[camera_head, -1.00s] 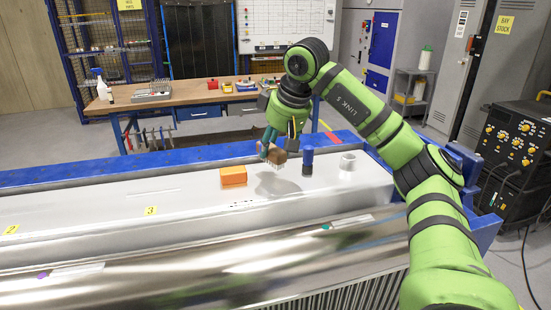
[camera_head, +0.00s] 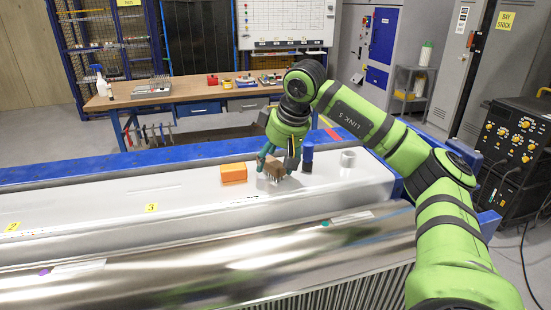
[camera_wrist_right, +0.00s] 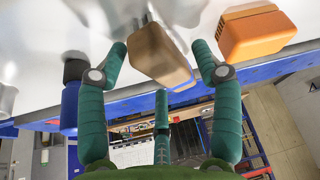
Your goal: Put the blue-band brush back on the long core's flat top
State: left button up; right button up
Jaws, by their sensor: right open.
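The brush is a brown wooden block (camera_head: 275,169) with pale bristles underneath. It stands low at the flat top of the long grey core (camera_head: 105,204), and its bristles appear to meet the surface. In the right wrist view the brush (camera_wrist_right: 160,57) shows a thin blue band near its lower end. My right gripper (camera_head: 277,168) is above and around the brush. Its green fingers (camera_wrist_right: 164,62) are open, with a visible gap on either side of the block. My left gripper is not in view.
An orange block (camera_head: 234,173) is close to the left of the brush. A blue cylinder (camera_head: 307,159) and a metal ring (camera_head: 348,158) stand to its right. A shiny roll (camera_head: 200,262) lies in front. The core's top is clear further left.

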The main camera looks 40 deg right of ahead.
jog(key=shift+r, duration=0.1)
jog(key=v, duration=1.2)
jog(key=shift+r+p, duration=0.15)
jog(key=shift+p, duration=0.2)
